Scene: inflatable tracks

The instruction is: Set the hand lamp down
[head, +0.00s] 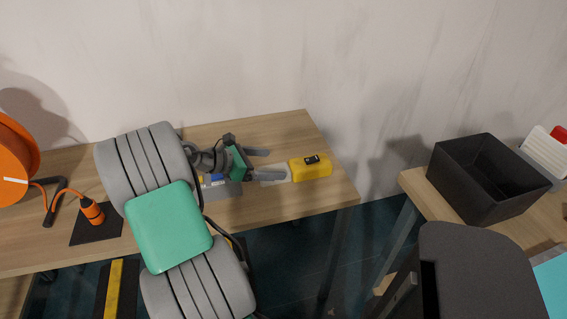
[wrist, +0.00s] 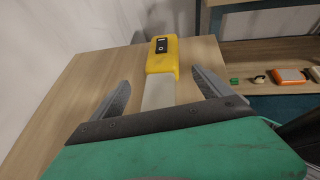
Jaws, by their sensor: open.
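The hand lamp has a yellow body (head: 312,168) with a small dark panel and a pale flat part. It lies on the wooden table (head: 283,130) near its right end. It also shows in the wrist view (wrist: 163,60), its pale part running back between my fingers. My gripper (head: 266,164) is open, with one finger on each side of the pale part. In the wrist view the fingers (wrist: 160,76) stand apart from the lamp, with gaps on both sides. The near end of the pale part is hidden by my gripper's palm.
An orange cable reel (head: 18,160) and an orange plug-like tool (head: 92,211) on a dark mat are at the left. A grey-blue item (head: 220,188) lies beside my wrist. A black bin (head: 485,178) stands on another table at right, across a gap.

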